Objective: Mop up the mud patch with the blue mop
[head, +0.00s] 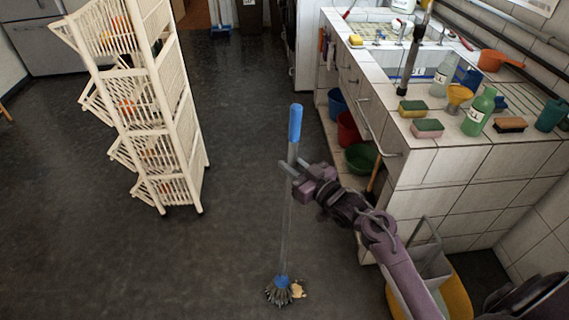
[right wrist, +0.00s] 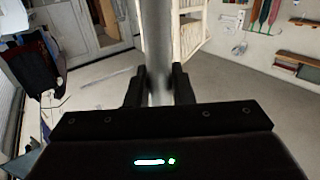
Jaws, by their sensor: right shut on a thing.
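The blue mop (head: 287,215) stands nearly upright, with a blue grip at the top, a grey pole and a grey stringy head on the dark floor. My right gripper (head: 288,168) is shut around the pole, below the blue grip. In the right wrist view the pole (right wrist: 156,45) passes between the two fingers (right wrist: 159,90). The mud patch (head: 298,289) is a small tan spot on the floor, just right of the mop head and partly hidden by it. My left gripper is not in view.
A cream basket rack (head: 190,120) stands to the left. A tiled sink counter (head: 440,165) with bottles and sponges is on the right, with buckets (head: 348,130) beneath. A yellow mop bucket (head: 455,295) is at lower right. The floor left of the mop is clear.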

